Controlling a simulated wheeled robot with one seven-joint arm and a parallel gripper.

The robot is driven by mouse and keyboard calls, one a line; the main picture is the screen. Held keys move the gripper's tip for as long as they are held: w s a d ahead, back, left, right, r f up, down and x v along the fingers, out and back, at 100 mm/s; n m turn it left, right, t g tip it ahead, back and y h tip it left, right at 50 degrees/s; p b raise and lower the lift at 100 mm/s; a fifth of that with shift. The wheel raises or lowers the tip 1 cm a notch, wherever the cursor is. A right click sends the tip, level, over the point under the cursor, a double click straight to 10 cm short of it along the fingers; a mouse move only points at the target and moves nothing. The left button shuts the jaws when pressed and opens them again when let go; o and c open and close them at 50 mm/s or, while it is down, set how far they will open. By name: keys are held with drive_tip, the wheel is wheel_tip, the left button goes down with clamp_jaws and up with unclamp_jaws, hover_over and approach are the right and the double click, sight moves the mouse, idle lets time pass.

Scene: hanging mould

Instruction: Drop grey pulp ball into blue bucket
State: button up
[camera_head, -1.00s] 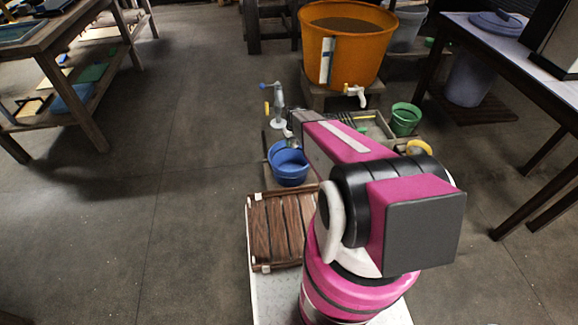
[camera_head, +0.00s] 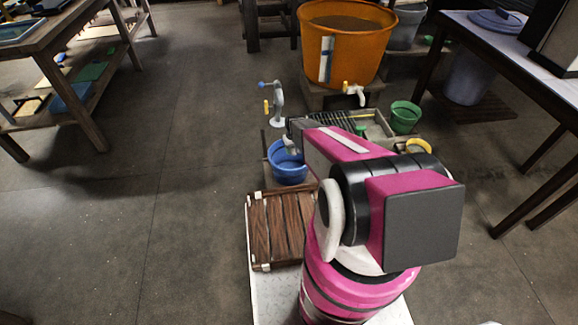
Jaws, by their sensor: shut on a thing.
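The blue bucket (camera_head: 287,172) stands on a low board in front of my base, just left of my arm. My gripper (camera_head: 293,138) is at the far end of my pink arm, over the back right of the bucket's rim. It is shut on a small light grey lump, the grey pulp ball (camera_head: 290,146), which hangs over the bucket's opening. My arm and the gripper body hide part of the bucket's right side and most of the fingers.
A large orange tub (camera_head: 348,45) with a white tap stands behind. A green bucket (camera_head: 404,117) is at the right. A grey stand with a blue knob (camera_head: 277,104) rises behind the blue bucket. A slatted wooden crate (camera_head: 276,228) lies in front. Floor at left is clear.

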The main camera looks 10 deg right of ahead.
drive_tip(key=o, duration=1)
wheel_tip(320, 180, up, 11)
drive_tip(key=shift+f, duration=0.1)
